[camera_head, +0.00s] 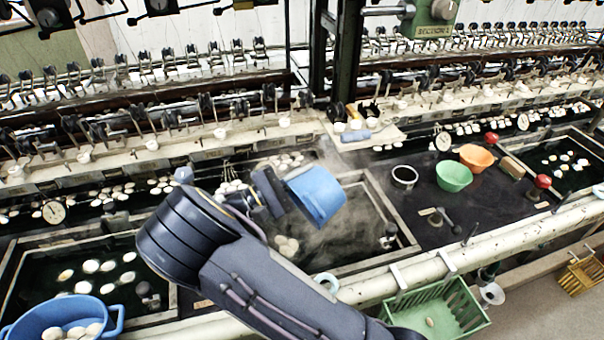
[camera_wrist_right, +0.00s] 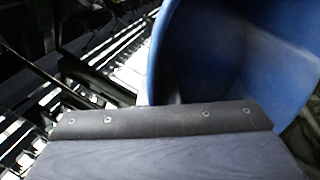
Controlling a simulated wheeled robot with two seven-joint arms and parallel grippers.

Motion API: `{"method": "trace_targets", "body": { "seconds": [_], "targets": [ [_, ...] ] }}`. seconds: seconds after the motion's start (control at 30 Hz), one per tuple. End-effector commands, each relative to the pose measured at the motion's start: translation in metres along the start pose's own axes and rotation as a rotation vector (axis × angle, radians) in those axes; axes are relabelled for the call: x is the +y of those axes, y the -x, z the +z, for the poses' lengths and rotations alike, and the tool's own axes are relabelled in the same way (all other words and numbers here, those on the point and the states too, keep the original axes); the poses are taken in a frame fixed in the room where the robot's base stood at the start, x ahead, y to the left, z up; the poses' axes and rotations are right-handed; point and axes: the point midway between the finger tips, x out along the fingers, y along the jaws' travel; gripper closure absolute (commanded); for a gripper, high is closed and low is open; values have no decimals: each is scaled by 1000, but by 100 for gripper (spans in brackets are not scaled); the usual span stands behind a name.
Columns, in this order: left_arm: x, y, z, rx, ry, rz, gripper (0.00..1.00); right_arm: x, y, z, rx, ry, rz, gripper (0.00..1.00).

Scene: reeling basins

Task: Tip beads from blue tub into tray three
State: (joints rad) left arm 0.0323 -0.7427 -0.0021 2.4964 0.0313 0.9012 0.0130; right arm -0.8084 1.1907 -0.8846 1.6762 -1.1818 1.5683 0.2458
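A blue tub (camera_head: 316,194) is held tilted in the air over the middle dark basin (camera_head: 372,222). My right gripper (camera_head: 272,192) is shut on the tub's side. In the right wrist view the tub (camera_wrist_right: 235,55) fills the upper right, and the part of its inside that shows is bare blue; the rest is hidden. Pale oval pieces (camera_head: 286,246) lie in the basin below and left of the tub. I cannot tell which basin is tray three. My left gripper is not in view.
Another blue tub (camera_head: 62,322) with pale pieces sits at lower left, beside a left basin (camera_head: 38,243). A green bowl (camera_head: 453,176) and orange bowl (camera_head: 477,157) stand right on the dark counter. A green crate (camera_head: 440,309) hangs at the front rail. Reeling machinery lines the back.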

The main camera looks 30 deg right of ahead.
Motion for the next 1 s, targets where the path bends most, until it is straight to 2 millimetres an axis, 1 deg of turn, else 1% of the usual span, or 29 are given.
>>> {"method": "trace_targets", "body": {
  "seconds": [0.17, 0.33, 0.5, 0.6, 0.8, 0.87, 1.0],
  "targets": [
    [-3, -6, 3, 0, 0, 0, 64, -7, -12, -7, 33, 3, -80, 100],
    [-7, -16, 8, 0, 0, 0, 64, -15, -34, -15, 132, 6, -241, 100],
    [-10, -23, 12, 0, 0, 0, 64, -13, -54, -14, 240, 9, -367, 100],
    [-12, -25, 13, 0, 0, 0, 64, -10, -63, -12, 284, 15, -412, 100],
    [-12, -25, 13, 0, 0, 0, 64, -8, -73, -10, 336, 25, -474, 100],
    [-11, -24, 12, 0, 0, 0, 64, -9, -76, -11, 358, 27, -504, 100],
    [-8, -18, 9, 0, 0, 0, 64, -17, -87, -17, 438, 33, -621, 100]
  ]
}}
